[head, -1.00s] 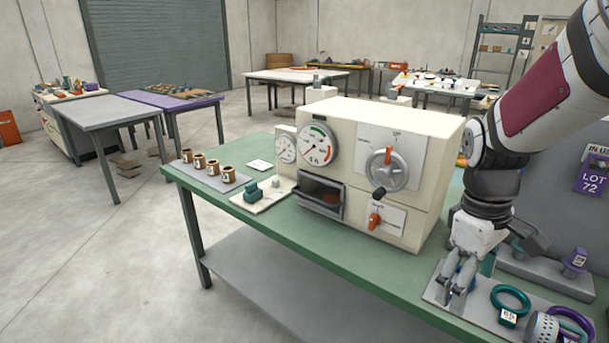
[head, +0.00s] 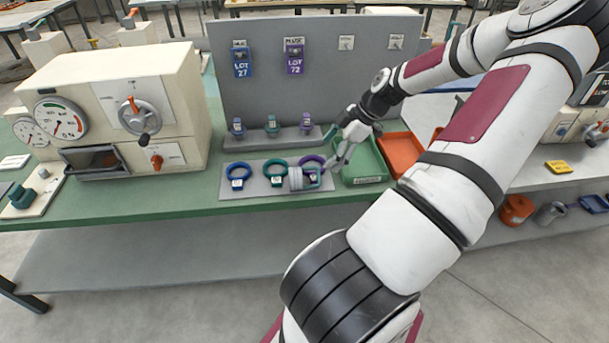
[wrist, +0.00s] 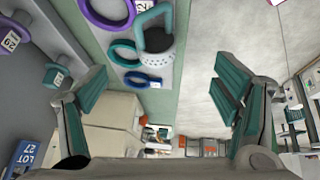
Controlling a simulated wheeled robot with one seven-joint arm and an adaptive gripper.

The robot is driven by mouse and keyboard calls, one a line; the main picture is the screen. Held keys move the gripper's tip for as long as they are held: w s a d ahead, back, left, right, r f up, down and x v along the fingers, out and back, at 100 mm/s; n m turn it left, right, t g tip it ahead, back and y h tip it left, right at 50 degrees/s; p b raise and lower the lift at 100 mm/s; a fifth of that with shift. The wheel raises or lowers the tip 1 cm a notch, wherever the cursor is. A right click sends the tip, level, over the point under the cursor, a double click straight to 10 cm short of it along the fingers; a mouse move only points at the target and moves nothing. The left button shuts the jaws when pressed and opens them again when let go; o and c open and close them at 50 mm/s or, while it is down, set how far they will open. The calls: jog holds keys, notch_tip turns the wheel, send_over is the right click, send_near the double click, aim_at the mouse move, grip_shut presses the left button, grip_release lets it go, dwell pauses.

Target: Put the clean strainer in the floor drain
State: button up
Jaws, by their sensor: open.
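A light grey perforated strainer (head: 296,179) with a teal handle lies on the grey mat (head: 228,189) at the front of the green bench. In the wrist view the strainer (wrist: 158,54) shows beyond my fingers, between their directions and apart from them. My gripper (head: 337,150) is open and empty, above and to the right of the strainer in the head view; its two teal-padded fingers spread wide in the wrist view (wrist: 160,88). I cannot tell whether the strainer is clean. I see no floor drain in either view.
Blue (head: 238,170), teal (head: 277,166) and purple (head: 311,160) rings lie around the strainer. A green bin (head: 361,164) and an orange bin (head: 401,152) stand to its right. A grey upright panel (head: 320,90) backs the mat. The winder machine (head: 110,115) stands at left.

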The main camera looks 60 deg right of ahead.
send_over(316, 184)
jog(key=f, duration=0.7)
jog(key=shift+w+d+b, duration=0.15)
jog(key=shift+d+b, duration=0.05)
jog(key=shift+b, duration=0.2)
jog(key=shift+w+r+x, duration=0.1)
jog(key=shift+w+x, duration=0.05)
jog(key=shift+x, duration=1.2)
jog(key=shift+w+r+x, duration=0.15)
jog(key=shift+w+x, duration=0.05)
jog(key=shift+x, duration=1.15)
jog(key=shift+a, duration=0.1)
jog(key=c, duration=1.4)
